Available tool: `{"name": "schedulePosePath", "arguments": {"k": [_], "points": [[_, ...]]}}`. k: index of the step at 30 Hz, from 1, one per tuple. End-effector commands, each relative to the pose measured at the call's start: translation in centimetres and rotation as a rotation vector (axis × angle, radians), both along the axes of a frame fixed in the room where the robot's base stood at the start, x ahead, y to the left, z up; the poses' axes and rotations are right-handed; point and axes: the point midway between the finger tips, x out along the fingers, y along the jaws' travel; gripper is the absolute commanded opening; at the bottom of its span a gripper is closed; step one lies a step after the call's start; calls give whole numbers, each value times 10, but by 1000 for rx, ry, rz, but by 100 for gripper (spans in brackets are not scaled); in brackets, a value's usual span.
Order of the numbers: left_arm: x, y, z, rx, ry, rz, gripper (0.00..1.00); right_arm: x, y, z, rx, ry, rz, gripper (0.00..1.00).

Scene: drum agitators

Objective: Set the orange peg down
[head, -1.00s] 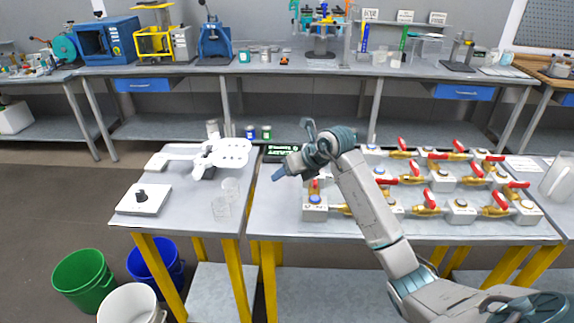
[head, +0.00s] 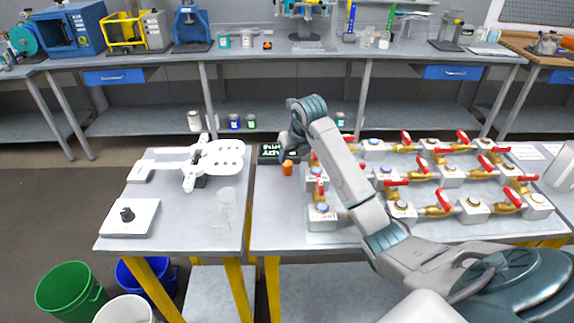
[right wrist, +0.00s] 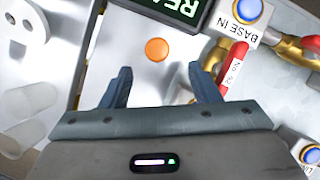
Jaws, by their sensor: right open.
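The orange peg (head: 287,168) stands on the grey table near its left edge, in front of the dark display (head: 268,153). In the right wrist view the peg (right wrist: 157,49) shows as an orange round top, on bare table just beyond the fingertips. My right gripper (right wrist: 160,72) is open and empty, its two blue-grey fingers apart with the peg ahead of the gap between them. In the head view my right gripper (head: 291,146) is just above the peg, and its fingers are hard to make out. My left gripper is not in view.
Valve blocks with red handles (head: 438,187) fill the table to the right. In the right wrist view a red handle (right wrist: 233,67) is close to the right finger. A side table (head: 170,225) at left holds a white paddle-shaped piece (head: 200,163) and clear cups (head: 224,208).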

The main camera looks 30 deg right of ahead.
Motion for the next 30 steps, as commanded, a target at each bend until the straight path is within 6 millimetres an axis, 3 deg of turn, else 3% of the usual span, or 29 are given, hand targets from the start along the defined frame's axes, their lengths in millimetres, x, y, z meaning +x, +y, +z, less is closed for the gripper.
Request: {"name": "schedulePosePath", "arguments": {"k": [5,10,14,23,30], "points": [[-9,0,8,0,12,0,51,5,1,-11,2,3,0,56],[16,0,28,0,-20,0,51,15,2,-31,4,5,0,56],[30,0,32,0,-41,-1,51,21,1,-48,2,2,0,56],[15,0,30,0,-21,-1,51,23,0,-55,0,-1,1,56],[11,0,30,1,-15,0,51,23,0,-54,1,-1,0,9]]}}
